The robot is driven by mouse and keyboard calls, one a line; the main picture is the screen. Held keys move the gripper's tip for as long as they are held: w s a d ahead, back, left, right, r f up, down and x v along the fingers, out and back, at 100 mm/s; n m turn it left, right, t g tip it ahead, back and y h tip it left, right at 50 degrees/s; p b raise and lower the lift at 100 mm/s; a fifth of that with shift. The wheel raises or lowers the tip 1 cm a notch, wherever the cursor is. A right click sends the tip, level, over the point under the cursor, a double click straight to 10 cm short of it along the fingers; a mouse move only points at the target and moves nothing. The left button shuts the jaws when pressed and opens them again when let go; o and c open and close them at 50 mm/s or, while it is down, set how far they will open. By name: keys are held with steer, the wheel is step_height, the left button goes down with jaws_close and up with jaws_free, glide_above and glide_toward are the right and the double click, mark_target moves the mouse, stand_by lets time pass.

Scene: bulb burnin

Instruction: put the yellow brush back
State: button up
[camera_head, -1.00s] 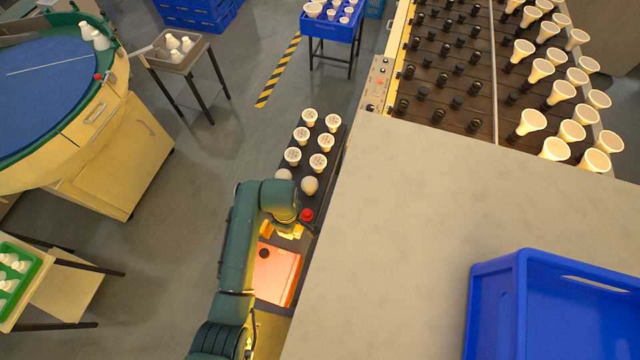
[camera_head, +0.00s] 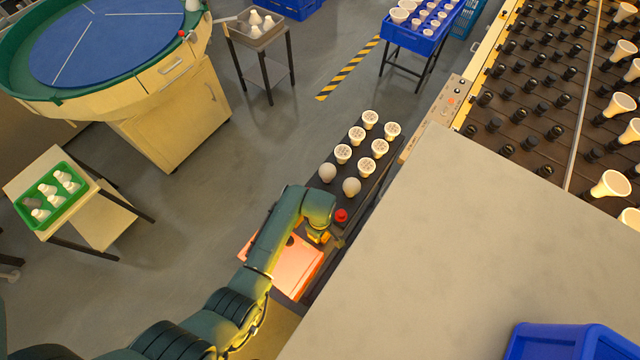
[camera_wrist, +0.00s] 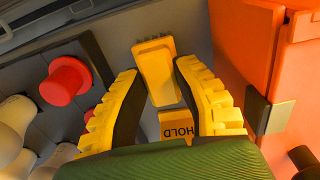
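A yellow block with a ridged end, which looks like the yellow brush (camera_wrist: 156,72), shows between the tips of my gripper (camera_wrist: 158,68) in the wrist view. Both dark finger pads lie close along its sides; I cannot tell whether they press on it. A yellow piece marked HOLD (camera_wrist: 177,125) shows below it, between the fingers. In the head view my gripper (camera_head: 318,238) is low over the dark bench between the red button and the orange-pink box; the brush cannot be made out there.
A red button (camera_head: 341,215) is close to my gripper; it also shows in the wrist view (camera_wrist: 66,82). White bulbs (camera_head: 351,187) stand behind it on the dark bench. The orange-pink box (camera_head: 290,265) is at the front left. A large pale tabletop (camera_head: 400,240) borders the right.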

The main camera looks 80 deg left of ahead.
steer(key=shift+o, duration=1.4)
step_height(320, 180, up, 12)
steer(key=p, duration=0.3)
steer(key=shift+r+p, duration=0.15)
steer(key=shift+p, duration=0.15)
